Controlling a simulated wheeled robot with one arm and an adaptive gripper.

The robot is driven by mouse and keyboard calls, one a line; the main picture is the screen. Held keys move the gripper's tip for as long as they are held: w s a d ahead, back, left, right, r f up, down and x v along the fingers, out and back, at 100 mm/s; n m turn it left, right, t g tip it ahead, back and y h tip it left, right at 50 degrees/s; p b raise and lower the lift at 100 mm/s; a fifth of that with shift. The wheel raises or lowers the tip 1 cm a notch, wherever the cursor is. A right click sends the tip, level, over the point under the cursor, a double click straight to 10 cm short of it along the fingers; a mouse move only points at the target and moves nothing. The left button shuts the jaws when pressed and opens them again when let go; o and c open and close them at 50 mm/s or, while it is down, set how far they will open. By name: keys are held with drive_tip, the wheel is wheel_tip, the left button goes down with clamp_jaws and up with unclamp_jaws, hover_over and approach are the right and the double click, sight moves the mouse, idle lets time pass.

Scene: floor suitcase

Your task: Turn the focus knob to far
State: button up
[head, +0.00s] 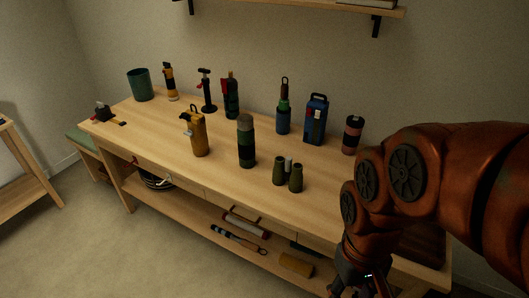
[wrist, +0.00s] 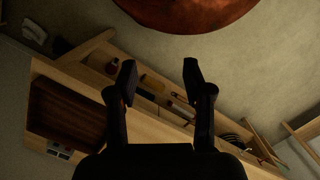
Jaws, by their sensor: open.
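Green binoculars (head: 279,174) stand upright near the front edge of the wooden table (head: 212,172), in the head view. A small pale part (head: 288,163), perhaps the focus knob, shows between the two barrels. Its setting and any marks are too small to read. My gripper (wrist: 159,76) is open and empty in the wrist view, its two dark fingers spread apart. In the head view it is low at the bottom right, in front of the table and well to the right of the binoculars, partly cut off. I cannot make out the binoculars in the wrist view.
A black-green bottle (head: 246,145) stands close left of the binoculars, and a yellow can (head: 199,136) farther left. A blue lantern-like item (head: 316,122) and a pink-black flask (head: 352,136) stand behind. A dark brown tray (wrist: 62,118) lies at the table's right end.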

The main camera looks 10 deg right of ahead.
drive_tip(key=w+a+r+n, duration=0.1)
drive_tip(key=w+r+n, duration=0.1)
drive_tip(key=w, duration=0.6)
drive_tip(key=w+a+r+n, duration=0.1)
drive_tip(key=w+r+n, duration=0.1)
drive_tip(key=w, duration=0.6)
drive_tip(key=n+t+b, duration=0.2)
drive_tip(key=n, duration=0.8)
hover_over(289, 158)
wheel_tip(289, 158, down, 9)
drive_tip(key=shift+s+f, duration=0.1)
drive_tip(key=shift+s, duration=0.05)
drive_tip(key=shift+w+f+n, duration=0.25)
drive_tip(key=shift+f+n, duration=0.05)
drive_tip(key=shift+f, duration=0.05)
drive_tip(key=shift+f+p, duration=1)
drive_tip(key=shift+f, duration=2.7)
clamp_jaws()
